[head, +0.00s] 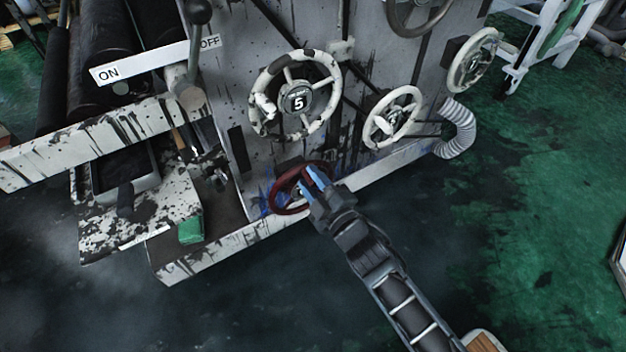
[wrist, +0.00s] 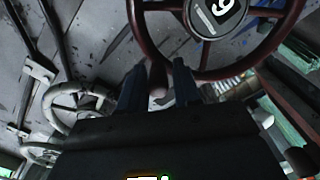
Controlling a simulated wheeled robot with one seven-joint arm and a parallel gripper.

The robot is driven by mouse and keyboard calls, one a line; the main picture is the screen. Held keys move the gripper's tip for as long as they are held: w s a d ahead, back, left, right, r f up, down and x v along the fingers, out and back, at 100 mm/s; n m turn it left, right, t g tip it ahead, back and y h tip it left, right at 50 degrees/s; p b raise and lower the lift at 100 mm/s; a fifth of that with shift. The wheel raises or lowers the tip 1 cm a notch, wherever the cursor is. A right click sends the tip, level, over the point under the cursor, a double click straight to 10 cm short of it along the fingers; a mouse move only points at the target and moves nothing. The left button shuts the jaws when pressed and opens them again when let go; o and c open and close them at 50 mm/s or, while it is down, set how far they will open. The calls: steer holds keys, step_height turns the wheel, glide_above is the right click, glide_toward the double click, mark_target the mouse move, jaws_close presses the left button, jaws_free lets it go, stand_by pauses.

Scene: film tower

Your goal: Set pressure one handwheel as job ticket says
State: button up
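A dark red handwheel (head: 290,205) sits low on the machine's front. In the wrist view the red handwheel (wrist: 142,32) fills the top, with a round hub plate (wrist: 214,12) bearing a tilted digit; I cannot tell if it is 6 or 9. My gripper (head: 314,178) is at the wheel's rim. In the wrist view its two blue fingers stand apart on either side of the wheel's knob handle (wrist: 157,77), with narrow gaps showing; firm contact is not visible. I cannot tell which wheel is pressure one by a readable name. No job ticket is seen.
A white handwheel marked 5 (head: 325,110) is above, with smaller white handwheels (head: 393,117) and (head: 473,60) to its right. A lever with an ON/OFF plate (head: 125,71) is upper left. A ribbed hose (head: 462,130) hangs right. The green floor (head: 530,210) is clear.

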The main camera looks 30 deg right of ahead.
steer(key=shift+o, duration=1.1)
steer(key=shift+d, duration=0.1)
steer(key=shift+s, duration=0.1)
steer(key=s+p, duration=0.2)
steer(key=s, duration=0.5)
steer(key=shift+s, duration=0.3)
steer(key=s+a+r+m+g, duration=0.1)
steer(key=s+r+m, duration=0.15)
steer(key=s, duration=0.65)
steer(key=s+a+r+m, duration=0.1)
steer(key=s+r+m, duration=0.15)
steer(key=s, duration=0.65)
steer(key=s+r+m+g, duration=0.2)
steer(key=s+r+m, duration=0.4)
steer(key=s+r, duration=0.65)
step_height(320, 180, up, 28)
steer(key=s+p, duration=0.1)
steer(key=p, duration=2.6)
steer(key=shift+a, duration=0.15)
